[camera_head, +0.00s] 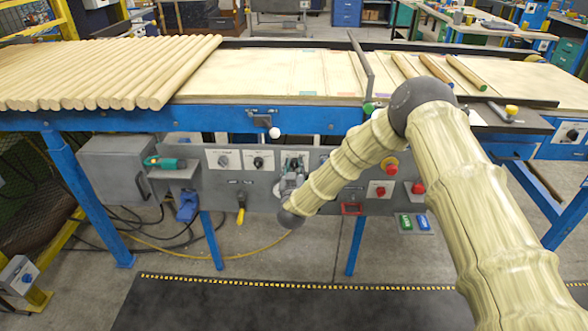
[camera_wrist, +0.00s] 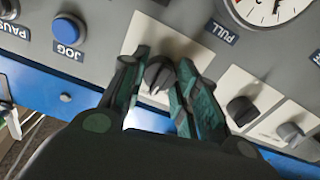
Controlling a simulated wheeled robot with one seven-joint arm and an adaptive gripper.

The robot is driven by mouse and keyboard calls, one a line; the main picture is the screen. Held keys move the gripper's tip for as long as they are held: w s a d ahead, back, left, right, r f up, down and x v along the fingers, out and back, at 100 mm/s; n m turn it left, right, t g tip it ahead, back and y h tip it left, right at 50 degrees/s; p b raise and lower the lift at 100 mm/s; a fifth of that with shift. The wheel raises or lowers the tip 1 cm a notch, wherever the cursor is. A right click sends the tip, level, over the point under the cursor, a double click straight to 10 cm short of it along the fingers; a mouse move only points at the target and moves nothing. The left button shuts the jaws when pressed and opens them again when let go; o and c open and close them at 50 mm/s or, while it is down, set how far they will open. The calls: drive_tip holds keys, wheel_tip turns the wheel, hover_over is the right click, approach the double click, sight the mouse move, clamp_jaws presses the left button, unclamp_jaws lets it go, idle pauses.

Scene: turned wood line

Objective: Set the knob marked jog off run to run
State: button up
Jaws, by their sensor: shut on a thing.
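In the wrist view, a black knob (camera_wrist: 158,74) on a pale plate sits between the fingers of my gripper (camera_wrist: 157,68), which is shut on it. The plate's marks are too covered or small to read, so I cannot tell which position the knob points to. In the head view, my gripper (camera_head: 293,168) is at the front of the grey control panel (camera_head: 330,200) under the conveyor, and it hides most of that knob.
A blue button (camera_wrist: 68,30) labelled JOG and a round gauge (camera_wrist: 268,8) are near the knob in the wrist view. Another black knob (camera_wrist: 241,110) sits to its right. In the head view, red buttons and a yellow-handled lever (camera_head: 241,205) are on the panel. Wooden rods (camera_head: 110,70) lie above.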

drive_tip(key=m+b, duration=0.2)
drive_tip(key=m, duration=0.2)
drive_tip(key=shift+d+f+m+b, duration=0.1)
drive_tip(key=shift+f+m+b, duration=0.05)
drive_tip(key=shift+m+b, duration=1.2)
drive_tip(key=shift+m, duration=0.75)
drive_tip(key=o, duration=1)
drive_tip(key=shift+o, duration=0.2)
drive_tip(key=s, duration=1.2)
drive_tip(key=shift+a, duration=0.3)
